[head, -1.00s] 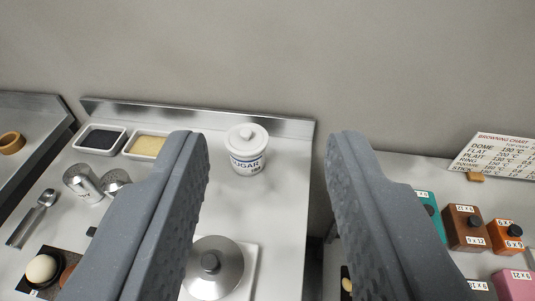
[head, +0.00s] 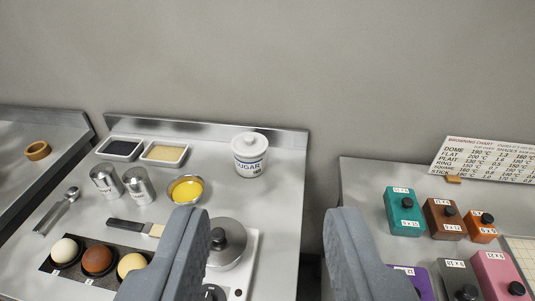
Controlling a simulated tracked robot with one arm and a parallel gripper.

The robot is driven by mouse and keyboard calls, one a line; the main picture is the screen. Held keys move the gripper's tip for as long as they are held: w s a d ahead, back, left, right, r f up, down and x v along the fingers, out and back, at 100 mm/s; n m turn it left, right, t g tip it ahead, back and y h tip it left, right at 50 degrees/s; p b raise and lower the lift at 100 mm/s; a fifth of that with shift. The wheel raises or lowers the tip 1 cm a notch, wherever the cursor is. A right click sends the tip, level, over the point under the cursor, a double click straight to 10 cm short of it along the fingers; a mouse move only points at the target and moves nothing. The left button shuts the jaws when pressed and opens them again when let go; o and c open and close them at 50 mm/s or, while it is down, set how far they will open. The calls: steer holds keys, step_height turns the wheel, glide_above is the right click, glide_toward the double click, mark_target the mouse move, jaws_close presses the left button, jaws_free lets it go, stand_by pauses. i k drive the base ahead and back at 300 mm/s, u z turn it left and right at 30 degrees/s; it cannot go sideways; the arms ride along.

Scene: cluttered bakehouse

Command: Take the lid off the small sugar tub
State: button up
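The small sugar tub (head: 250,160) is white with "SUGAR" in blue on its side. It stands upright near the back right of the steel worktop. Its white lid (head: 250,143) with a round knob is on top. My gripper (head: 268,218) is open, its two grey fingers wide apart with nothing between them. In the picture the fingers are below the tub and do not touch it. The whole tub is visible.
A lidded steel pan (head: 229,243) stands in front of the tub. A bowl of yellow liquid (head: 186,190), two shakers (head: 139,186) and two trays (head: 164,153) are left of the tub. Coloured boxes (head: 405,212) stand on the right counter, across a gap. Worktop around the tub is clear.

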mark_target(245, 145)
steer(key=u, duration=0.15)
steer(key=i, duration=0.95)
steer(key=z, duration=0.05)
